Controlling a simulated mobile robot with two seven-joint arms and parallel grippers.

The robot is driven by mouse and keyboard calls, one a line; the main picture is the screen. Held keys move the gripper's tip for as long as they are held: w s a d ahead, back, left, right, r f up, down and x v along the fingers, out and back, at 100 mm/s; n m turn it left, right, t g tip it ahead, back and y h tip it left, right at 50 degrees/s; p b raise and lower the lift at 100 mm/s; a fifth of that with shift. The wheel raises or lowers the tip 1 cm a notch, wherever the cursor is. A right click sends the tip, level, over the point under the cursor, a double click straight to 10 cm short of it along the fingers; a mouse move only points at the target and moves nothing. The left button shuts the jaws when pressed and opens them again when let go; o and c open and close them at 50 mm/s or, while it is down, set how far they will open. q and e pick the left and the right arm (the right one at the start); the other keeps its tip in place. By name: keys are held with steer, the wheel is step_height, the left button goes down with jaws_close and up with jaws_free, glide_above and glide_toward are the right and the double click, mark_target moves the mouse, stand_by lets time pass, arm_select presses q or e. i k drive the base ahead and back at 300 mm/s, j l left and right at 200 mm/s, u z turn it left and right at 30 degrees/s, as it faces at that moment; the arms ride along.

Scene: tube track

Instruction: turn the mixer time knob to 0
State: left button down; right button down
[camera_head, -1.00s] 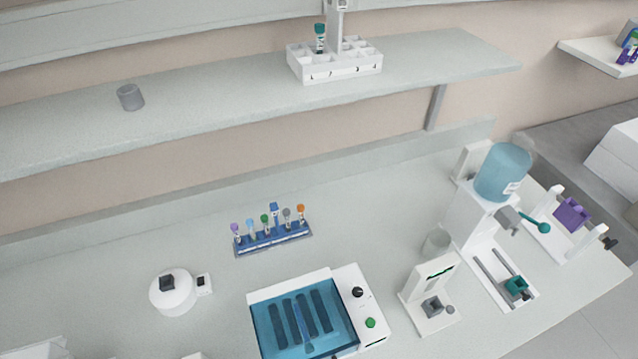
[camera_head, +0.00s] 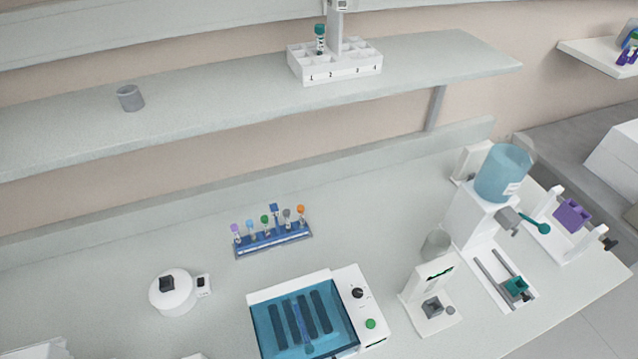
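The mixer (camera_head: 341,278) is a white box with a teal see-through lid, at the bottom middle of the head view. A tube lies in one of its dark slots under the lid. A black round knob (camera_head: 358,293) sits on the white panel at its right side, with small marks around it that are too small to read. A green button (camera_head: 370,324) is below the knob. Neither of my grippers is in view.
A blue rack (camera_head: 274,244) with several capped tubes stands behind the mixer. A round white device (camera_head: 173,291) is to its left. A white dispenser with a blue tank (camera_head: 503,173) stands to the right. A shelf (camera_head: 220,98) runs above the bench.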

mark_target(357, 292)
steer(key=k+l+u, duration=0.15)
steer(key=k+z, duration=0.1)
steer(key=z, duration=0.25)
steer(key=i+l+u, duration=0.1)
steer(key=l+u, duration=0.35)
steer(key=u, duration=0.15)
steer(key=i+u, duration=0.1)
steer(key=u, duration=0.6)
